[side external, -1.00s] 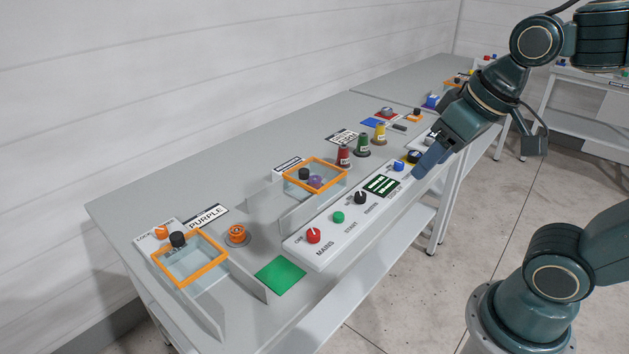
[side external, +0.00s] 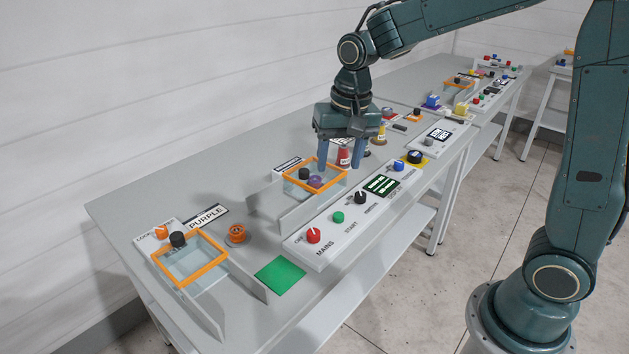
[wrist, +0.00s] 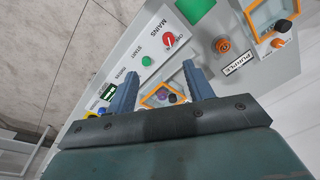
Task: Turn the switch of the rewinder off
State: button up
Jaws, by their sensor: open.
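The long white control panel (side external: 300,251) runs along the front of the grey bench. In the side view it carries a red knob (side external: 313,235) with a white pointer marked MAINS, a green button (side external: 338,217), and a black knob (side external: 361,197) with a small label I cannot read fully. In the wrist view the red knob (wrist: 169,40) and green button (wrist: 147,61) are clear; I cannot make out the black knob there. My gripper (side external: 340,163) is open and empty, pointing down, above the bench behind the panel. It also shows in the wrist view (wrist: 160,70).
An orange-rimmed clear box (side external: 343,182) with a black knob and a purple spool stands below my gripper. Another orange-rimmed box (side external: 217,273) is at the near left. A green pad (side external: 280,275) and an orange spool (side external: 236,233) lie beside it. Coloured spools stand behind my fingers.

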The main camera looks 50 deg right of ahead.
aim_at(314, 232)
jog(key=w+f+m+g, duration=0.1)
jog(key=w+f+m, duration=0.1)
jog(key=w+f, duration=0.4)
notch_tip(314, 232, down, 3)
jog(key=shift+w+r+m+g, duration=0.2)
jog(key=shift+w+m+g, duration=0.1)
jog(key=shift+a+f, duration=0.1)
notch_tip(314, 232, down, 14)
jog(key=shift+r, duration=0.2)
dwell(0.4)
jog(key=c, duration=1)
